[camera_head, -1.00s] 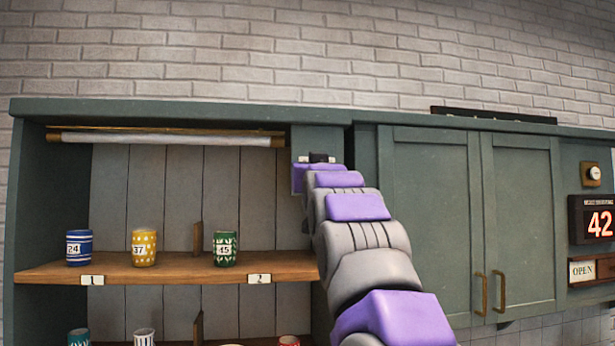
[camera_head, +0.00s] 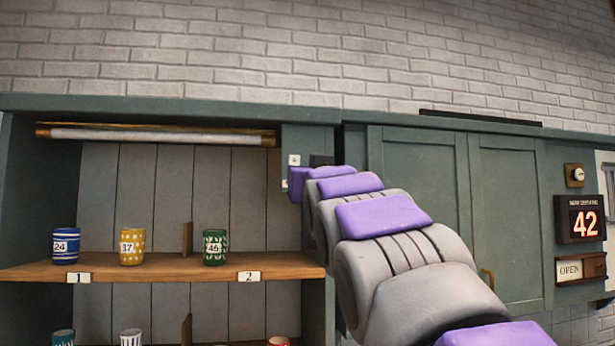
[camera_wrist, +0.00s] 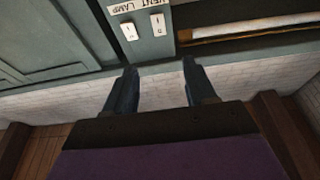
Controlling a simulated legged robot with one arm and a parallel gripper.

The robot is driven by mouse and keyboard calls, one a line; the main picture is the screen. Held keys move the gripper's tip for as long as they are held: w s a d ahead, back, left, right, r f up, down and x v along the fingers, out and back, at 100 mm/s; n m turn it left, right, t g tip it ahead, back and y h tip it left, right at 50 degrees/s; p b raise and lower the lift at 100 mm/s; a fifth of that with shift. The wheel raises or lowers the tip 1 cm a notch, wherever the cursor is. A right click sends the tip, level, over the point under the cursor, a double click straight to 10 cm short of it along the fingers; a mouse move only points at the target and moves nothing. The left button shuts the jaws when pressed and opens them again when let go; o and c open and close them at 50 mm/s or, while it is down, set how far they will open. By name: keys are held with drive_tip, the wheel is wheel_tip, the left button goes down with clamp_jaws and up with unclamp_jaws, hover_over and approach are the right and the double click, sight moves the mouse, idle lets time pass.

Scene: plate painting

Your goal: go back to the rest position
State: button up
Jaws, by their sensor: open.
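My gripper (camera_wrist: 159,82) shows in the wrist view with its two dark fingers apart and nothing between them. Just past its fingertips is a green panel with two white switches, a left switch (camera_wrist: 129,31) and a right switch (camera_wrist: 157,22). A label (camera_wrist: 128,6) above them reads partly "VENT LAMP". In the head view my purple and grey arm reaches up toward this panel (camera_head: 310,140), and the arm's end hides part of it. I cannot tell from these views whether the fingers touch the panel.
A shelf (camera_head: 150,270) at left holds a blue cup (camera_head: 66,243), a yellow cup (camera_head: 132,246) and a green cup (camera_head: 215,247). More cups stand below. A roll (camera_head: 155,135) hangs above. At right are a closed cabinet (camera_head: 510,200), a "42" display (camera_head: 579,219) and an "OPEN" sign (camera_head: 568,270).

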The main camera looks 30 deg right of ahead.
idle(0.5)
drive_tip(key=w+a+f+n+g+y+b, duration=0.1)
drive_tip(key=a+f+g, duration=0.15)
drive_tip(key=f, duration=0.85)
drive_tip(key=w+a+f+g+y+b, duration=0.1)
drive_tip(key=a+f+g+y+b, duration=0.15)
drive_tip(key=f, duration=0.95)
drive_tip(key=s+a+f+n+g+b, duration=0.1)
drive_tip(key=s+a+f+g, duration=0.2)
drive_tip(key=f, duration=0.8)
drive_tip(key=s+a+f+g+b, duration=0.1)
drive_tip(key=s+f+g, duration=0.25)
drive_tip(key=f, duration=0.65)
drive_tip(key=s+a+f+g+b, duration=0.1)
drive_tip(key=s+a+f+g, duration=0.1)
drive_tip(key=s+f, duration=0.7)
drive_tip(key=s+a+f+g+y+b, duration=0.1)
drive_tip(key=s+f+g, duration=0.4)
drive_tip(key=s+f, duration=0.5)
drive_tip(key=s+a+f+n+g+y+b, duration=0.1)
drive_tip(key=s+f+g, duration=0.3)
drive_tip(key=s+f, duration=0.5)
drive_tip(key=shift+s+a+f+b, duration=0.15)
drive_tip(key=shift+s+a+b, duration=0.4)
drive_tip(key=shift+s+a, duration=0.35)
drive_tip(key=shift+d, duration=0.1)
drive_tip(key=shift+c, duration=1.2)
drive_tip(key=shift+d, duration=0.1)
